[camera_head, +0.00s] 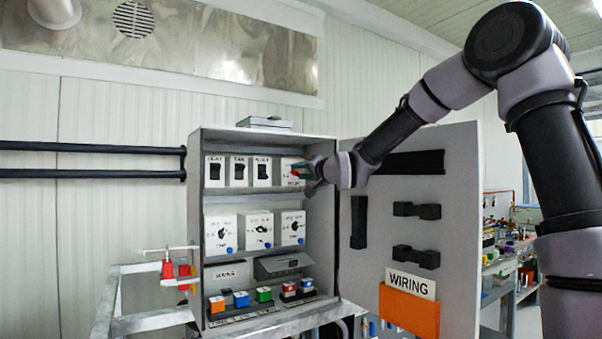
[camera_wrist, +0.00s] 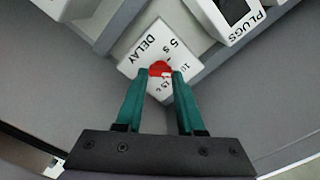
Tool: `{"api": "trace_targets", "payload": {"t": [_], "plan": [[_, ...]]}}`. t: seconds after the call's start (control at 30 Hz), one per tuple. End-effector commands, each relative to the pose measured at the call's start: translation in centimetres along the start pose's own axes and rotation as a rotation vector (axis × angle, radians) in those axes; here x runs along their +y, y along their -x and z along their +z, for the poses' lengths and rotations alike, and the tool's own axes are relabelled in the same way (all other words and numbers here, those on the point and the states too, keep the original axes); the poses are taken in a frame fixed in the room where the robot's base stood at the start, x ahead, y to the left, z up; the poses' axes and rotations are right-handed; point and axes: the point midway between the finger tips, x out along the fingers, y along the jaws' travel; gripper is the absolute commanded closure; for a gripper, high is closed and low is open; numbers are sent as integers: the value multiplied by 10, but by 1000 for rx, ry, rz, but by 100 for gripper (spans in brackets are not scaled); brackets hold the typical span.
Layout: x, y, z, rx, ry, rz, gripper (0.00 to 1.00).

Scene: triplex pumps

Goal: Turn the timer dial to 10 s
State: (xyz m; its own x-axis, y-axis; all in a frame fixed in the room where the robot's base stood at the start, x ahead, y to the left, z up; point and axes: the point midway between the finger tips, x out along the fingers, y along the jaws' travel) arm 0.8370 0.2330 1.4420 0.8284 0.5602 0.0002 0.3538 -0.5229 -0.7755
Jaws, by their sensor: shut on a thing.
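The timer is a white block marked DELAY (camera_wrist: 141,63), with 5 s, 10 and 15 s printed around a red dial (camera_wrist: 160,67). In the head view the timer (camera_head: 289,164) sits at the right end of the cabinet's top row. My gripper (camera_wrist: 161,76) has its teal fingers on either side of the red dial and is shut on it. In the head view my gripper (camera_head: 305,172) reaches in from the right and partly hides the timer. The dial is small and partly covered by the fingertips, so I cannot tell which mark it points to.
Black switches (camera_head: 238,171) stand left of the timer. A block marked PLUGS (camera_wrist: 236,14) is close by in the wrist view. White knob blocks (camera_head: 257,231) fill the row below. The open cabinet door (camera_head: 458,220) stands right, under my arm.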

Motion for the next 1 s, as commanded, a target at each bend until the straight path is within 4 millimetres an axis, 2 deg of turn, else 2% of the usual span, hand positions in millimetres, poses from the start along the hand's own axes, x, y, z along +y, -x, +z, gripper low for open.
{"api": "trace_targets", "payload": {"t": [0.3,0.87,0.9,0.97,1.0], "plan": [[1,0,0,1,-132,1,100],[1,0,0,1,-161,1,100],[1,0,0,1,-161,1,55],[1,0,0,0,-161,1,32],[1,0,0,0,-161,1,32]]}}
